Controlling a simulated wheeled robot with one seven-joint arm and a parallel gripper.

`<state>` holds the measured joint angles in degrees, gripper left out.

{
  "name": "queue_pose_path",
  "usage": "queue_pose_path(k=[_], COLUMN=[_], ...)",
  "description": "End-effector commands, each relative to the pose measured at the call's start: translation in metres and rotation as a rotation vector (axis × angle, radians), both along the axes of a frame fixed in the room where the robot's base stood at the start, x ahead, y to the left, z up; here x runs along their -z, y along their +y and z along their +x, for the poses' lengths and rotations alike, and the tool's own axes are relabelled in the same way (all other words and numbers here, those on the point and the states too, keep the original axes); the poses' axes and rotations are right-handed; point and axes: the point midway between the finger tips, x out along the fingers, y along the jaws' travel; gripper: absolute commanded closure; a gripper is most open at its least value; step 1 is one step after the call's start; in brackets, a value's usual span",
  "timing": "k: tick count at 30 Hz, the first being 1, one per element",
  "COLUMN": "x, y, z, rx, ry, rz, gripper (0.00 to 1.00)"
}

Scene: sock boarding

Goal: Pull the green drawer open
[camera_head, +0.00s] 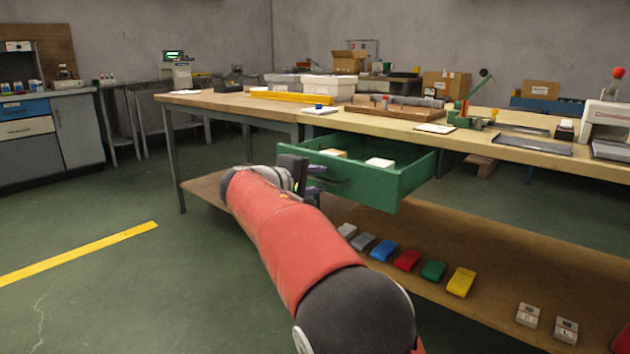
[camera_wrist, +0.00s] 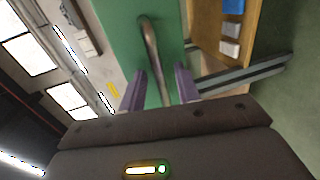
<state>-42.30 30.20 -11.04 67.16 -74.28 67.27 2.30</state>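The green drawer (camera_head: 378,189) is pulled out from under the workbench top and stands open, with small light-coloured items inside. Its front also fills the upper middle of the wrist view (camera_wrist: 175,30). The metal bar handle (camera_wrist: 151,45) runs down between the two purple fingers of my gripper (camera_wrist: 160,73). The fingers are apart, with a gap on each side of the bar, so my gripper is open around the handle. In the head view my gripper (camera_head: 314,178) is at the drawer front, and my arm hides part of that front's lower left.
The wooden workbench (camera_head: 233,103) carries white bins, yellow pieces and tools. Its lower shelf (camera_head: 490,238) holds several coloured blocks, including a yellow one (camera_head: 461,282). The green floor on the left is clear, with a yellow line (camera_head: 80,254).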

Motion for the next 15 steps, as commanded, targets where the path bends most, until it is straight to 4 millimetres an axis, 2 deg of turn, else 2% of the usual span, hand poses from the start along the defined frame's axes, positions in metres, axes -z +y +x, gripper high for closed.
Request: queue_pose_path(k=[5, 15], x=[-0.003, -0.014], y=[0.006, 0.038], z=[-0.007, -0.051], rx=[-0.003, -0.002], ry=[0.0, 0.0], rz=[0.001, 0.0], gripper=[0.68, 0.68])
